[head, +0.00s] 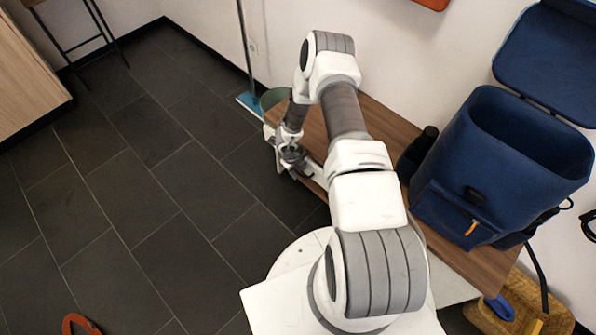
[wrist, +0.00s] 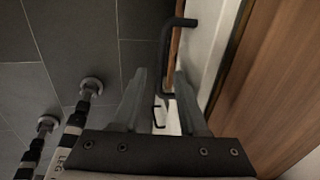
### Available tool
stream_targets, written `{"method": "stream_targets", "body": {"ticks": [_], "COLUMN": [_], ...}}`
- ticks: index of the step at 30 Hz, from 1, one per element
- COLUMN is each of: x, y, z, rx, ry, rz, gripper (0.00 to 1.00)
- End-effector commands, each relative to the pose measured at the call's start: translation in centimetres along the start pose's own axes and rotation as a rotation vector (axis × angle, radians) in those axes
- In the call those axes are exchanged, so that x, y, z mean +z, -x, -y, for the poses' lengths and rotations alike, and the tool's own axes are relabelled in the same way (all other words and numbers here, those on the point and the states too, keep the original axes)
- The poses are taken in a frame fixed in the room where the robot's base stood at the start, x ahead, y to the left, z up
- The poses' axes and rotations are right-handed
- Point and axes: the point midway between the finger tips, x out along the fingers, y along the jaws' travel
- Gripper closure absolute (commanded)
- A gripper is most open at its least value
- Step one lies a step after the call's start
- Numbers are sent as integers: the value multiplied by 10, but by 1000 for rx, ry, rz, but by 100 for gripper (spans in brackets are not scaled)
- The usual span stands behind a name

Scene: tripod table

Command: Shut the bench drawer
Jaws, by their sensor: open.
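The wooden bench (head: 375,118) runs along the wall in the head view, and its top (wrist: 270,85) fills the right of the wrist view. A drawer (wrist: 206,45) shows in the wrist view as a pale strip beside the bench top, with a thin wooden front and a dark bar handle (wrist: 165,55). How far the drawer stands out is hard to tell. My gripper (wrist: 160,72) is open, its two fingers either side of the handle's line; contact cannot be told. In the head view my gripper (head: 289,160) is at the bench's front side, and my arm hides much of the bench.
A blue backpack (head: 470,165) and a dark bottle (head: 416,152) stand on the bench. A green bin (head: 274,98) and a blue mop (head: 250,103) are at its far end. A yellow basket (head: 520,305) is at lower right.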

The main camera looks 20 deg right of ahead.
Motion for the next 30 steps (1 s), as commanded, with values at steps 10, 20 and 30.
{"method": "stream_targets", "body": {"ticks": [10, 20, 30], "x": [0, 0, 0], "y": [0, 0, 0], "z": [0, 0, 0], "rx": [0, 0, 0], "ry": [0, 0, 0], "rz": [0, 0, 0], "gripper": [76, 100, 100]}}
